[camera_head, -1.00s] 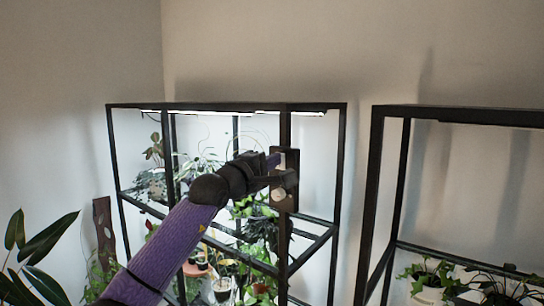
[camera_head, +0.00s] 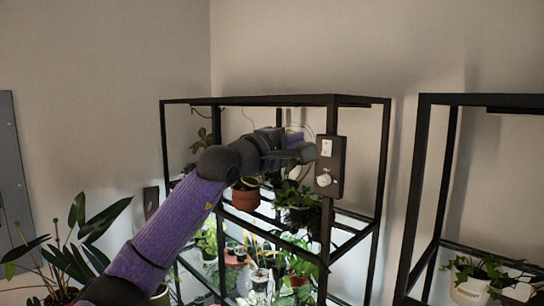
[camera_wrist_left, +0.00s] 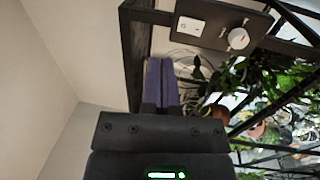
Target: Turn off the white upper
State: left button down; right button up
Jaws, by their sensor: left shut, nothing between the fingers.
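A dark control panel (camera_head: 330,167) is fixed on the front post of the left plant shelf. A white rectangular switch (camera_head: 326,147) sits at its top and a round white knob (camera_head: 324,181) below it. Both also show in the left wrist view, the switch (camera_wrist_left: 190,27) beside the knob (camera_wrist_left: 238,39). My left gripper (camera_head: 296,137) is just left of the panel, near the switch's height. In the left wrist view its purple fingers (camera_wrist_left: 161,78) are together, empty, apart from the switch. The shelf's top level is unlit. My right gripper is out of sight.
The black shelf frame (camera_head: 275,100) holds several plants, including a terracotta pot (camera_head: 246,197) behind my arm. Its lower level is brightly lit. A second black shelf (camera_head: 480,99) stands at the right. A leafy plant (camera_head: 75,240) is at the lower left.

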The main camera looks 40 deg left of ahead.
pick_arm(q)
jog(key=s+b, duration=0.1)
jog(key=s, duration=0.1)
jog(key=s+a+b, duration=0.1)
jog(key=s, duration=0.1)
jog(key=shift+s+r, duration=0.1)
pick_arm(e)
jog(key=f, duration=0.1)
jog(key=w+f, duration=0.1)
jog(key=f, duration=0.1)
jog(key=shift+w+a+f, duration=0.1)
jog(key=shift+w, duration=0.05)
pick_arm(q)
jog(key=shift+d, duration=0.1)
